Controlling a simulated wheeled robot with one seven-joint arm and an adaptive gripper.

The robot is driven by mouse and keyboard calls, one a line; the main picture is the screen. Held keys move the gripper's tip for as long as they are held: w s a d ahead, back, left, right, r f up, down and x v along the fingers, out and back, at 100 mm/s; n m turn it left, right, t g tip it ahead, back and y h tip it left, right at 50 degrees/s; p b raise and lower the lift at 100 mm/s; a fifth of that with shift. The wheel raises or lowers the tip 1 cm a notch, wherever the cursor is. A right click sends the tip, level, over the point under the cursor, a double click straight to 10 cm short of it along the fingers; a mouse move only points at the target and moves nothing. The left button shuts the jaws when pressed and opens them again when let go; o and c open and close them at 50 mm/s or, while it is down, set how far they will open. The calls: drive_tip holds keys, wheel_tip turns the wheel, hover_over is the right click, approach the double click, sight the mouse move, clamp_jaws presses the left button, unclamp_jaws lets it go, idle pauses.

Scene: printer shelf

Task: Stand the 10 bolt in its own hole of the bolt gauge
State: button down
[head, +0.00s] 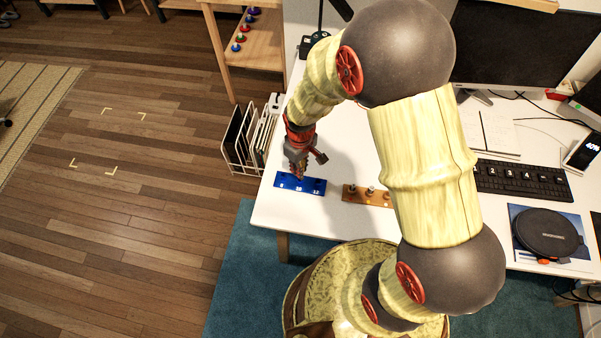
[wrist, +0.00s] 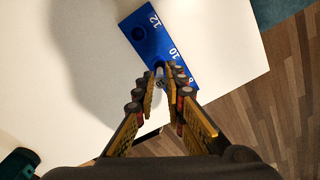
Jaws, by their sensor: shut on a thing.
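The blue bolt gauge (head: 314,187) lies on the white table near its left edge, with white numbers along one side. In the wrist view the gauge (wrist: 155,40) shows 12 with an open dark hole beside it, and 10 closer to my fingers. My gripper (head: 298,174) points down over the gauge. It is shut on a small grey bolt (wrist: 159,71), seen between the fingertips (wrist: 160,82) beside the 10 mark. The fingers hide the 10 hole and most of the 8 end. I cannot tell whether the bolt's tip is in the hole or above it.
An orange rack (head: 351,194) with grey bolts stands right of the gauge, partly behind my arm. A keyboard (head: 520,182) and a dark round device (head: 547,233) lie further right. A file rack (head: 238,140) stands beyond the table's left edge.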

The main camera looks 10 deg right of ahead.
wheel_tip(320, 180, down, 3)
drive_tip(key=shift+w+f+b, duration=0.1)
drive_tip(key=shift+f+b, duration=0.1)
drive_tip(key=shift+b, duration=0.35)
drive_tip(key=shift+r, duration=0.1)
drive_tip(key=c, duration=1.8)
unclamp_jaws()
drive_tip(key=shift+c, duration=0.2)
drive_tip(key=s+d+r+m+t+p, duration=0.1)
drive_tip(key=s+d+r+m+p, duration=0.15)
drive_tip(key=r, duration=1.25)
drive_tip(key=s+d+r+m+t+p, duration=0.1)
drive_tip(key=s+d+r+t, duration=0.15)
drive_tip(key=r, duration=1.25)
drive_tip(key=s+d+r+m+t, duration=0.2)
drive_tip(key=s+d+r+m, duration=0.2)
drive_tip(key=s+r, duration=0.6)
drive_tip(key=shift+s, duration=0.35)
